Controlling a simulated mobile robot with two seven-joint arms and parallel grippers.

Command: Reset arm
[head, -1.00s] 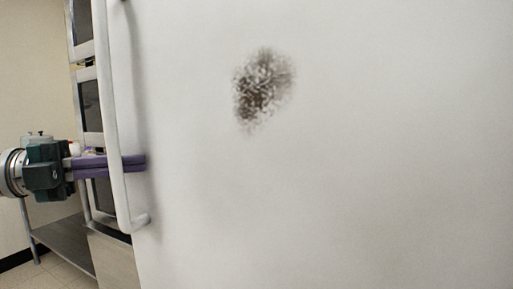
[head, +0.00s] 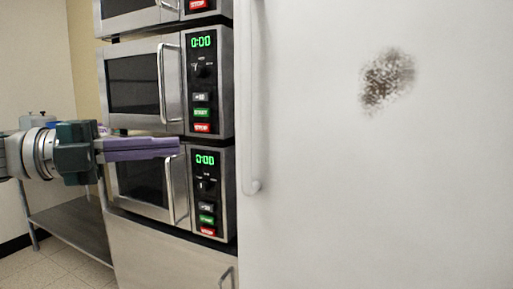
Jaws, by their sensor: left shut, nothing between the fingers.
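My left gripper (head: 178,147) comes in from the left with its purple fingers together and nothing between them. It shows in front of the stacked microwaves, to the left of the long white handle (head: 254,120) and apart from it. The handle runs down the left side of a large white door (head: 330,190), which has a dark speckled stain (head: 387,79) on it. My right gripper is not in view.
Steel microwaves are stacked left of the white door, among them a middle one (head: 133,85) and a lower one (head: 142,182), with green 0:00 displays. A steel cabinet (head: 160,248) is below. A low metal shelf (head: 70,228) stands at the left.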

